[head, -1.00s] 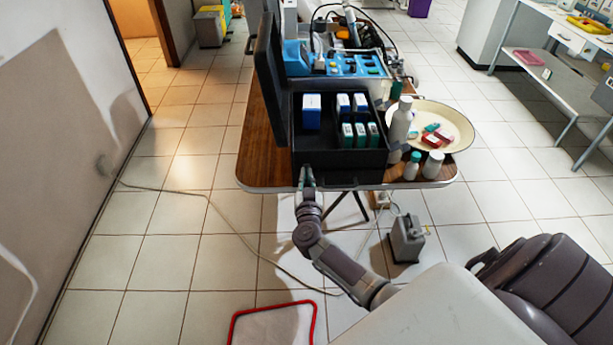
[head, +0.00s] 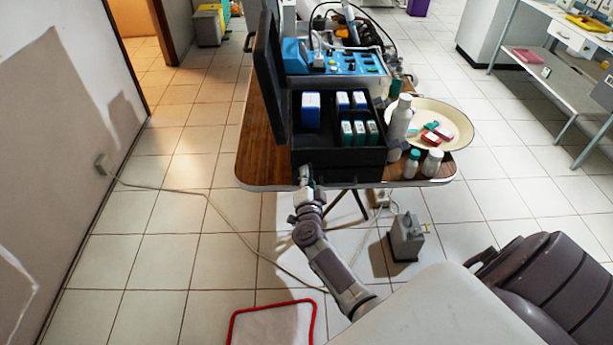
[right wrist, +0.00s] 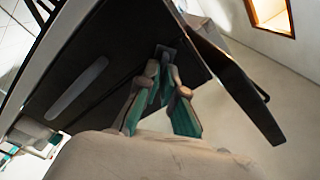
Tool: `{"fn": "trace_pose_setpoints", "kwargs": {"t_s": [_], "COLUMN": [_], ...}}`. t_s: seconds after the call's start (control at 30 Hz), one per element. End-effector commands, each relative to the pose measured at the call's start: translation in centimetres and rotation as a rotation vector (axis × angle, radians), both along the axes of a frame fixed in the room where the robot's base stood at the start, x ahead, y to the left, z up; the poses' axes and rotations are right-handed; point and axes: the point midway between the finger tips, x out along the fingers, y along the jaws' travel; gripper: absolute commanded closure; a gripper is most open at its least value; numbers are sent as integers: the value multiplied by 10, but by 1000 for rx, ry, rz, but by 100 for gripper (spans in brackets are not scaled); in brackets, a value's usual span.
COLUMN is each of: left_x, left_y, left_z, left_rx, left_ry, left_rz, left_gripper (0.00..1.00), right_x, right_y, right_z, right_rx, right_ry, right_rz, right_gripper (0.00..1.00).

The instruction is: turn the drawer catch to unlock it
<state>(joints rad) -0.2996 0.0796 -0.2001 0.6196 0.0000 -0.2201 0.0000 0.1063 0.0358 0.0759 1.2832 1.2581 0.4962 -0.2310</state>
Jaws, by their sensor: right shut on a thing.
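The black case (head: 338,166) stands on the wooden table with its lid raised at the left. Its dark front face fills much of the right wrist view (right wrist: 112,112). The drawer catch (right wrist: 165,51) is a small dark piece on that face, between my fingertips. My right gripper (head: 305,178) is at the left end of the case front. In the right wrist view its green-padded fingers (right wrist: 162,78) are closed on the catch. The fingers hide part of the catch, so its exact angle is hard to tell. My left gripper is not in view.
A pale elongated handle (right wrist: 77,90) lies on the case front beside the fingers. Several small boxes (head: 311,108) stand in the case. Bottles (head: 401,122) and a cream tray (head: 455,120) are at its right. A grey box (head: 406,238) and cable are on the floor.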

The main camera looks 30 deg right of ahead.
Motion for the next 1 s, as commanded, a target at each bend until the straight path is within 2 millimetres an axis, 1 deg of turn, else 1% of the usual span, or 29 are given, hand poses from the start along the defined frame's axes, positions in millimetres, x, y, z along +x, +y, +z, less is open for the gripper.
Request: {"fn": "trace_pose_setpoints", "kwargs": {"t_s": [0.03, 0.2, 0.53, 0.73, 1.0], "left_x": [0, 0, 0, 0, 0], "left_y": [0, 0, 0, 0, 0], "left_z": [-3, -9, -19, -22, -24], "left_rx": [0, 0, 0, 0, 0], "left_ry": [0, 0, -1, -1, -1], "left_rz": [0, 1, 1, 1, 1], "left_gripper": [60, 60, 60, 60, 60], "right_x": [-1, -1, -1, -1, -1], "right_y": [0, 0, 0, 0, 0], "right_z": [-3, -4, -5, -5, -4], "right_rx": [41, 178, 398, 482, 533], "right_ry": [-21, -106, -240, -291, -323], "right_rz": [-1, -2, -1, -2, -1], "right_gripper": [100, 100, 100, 100, 100]}}
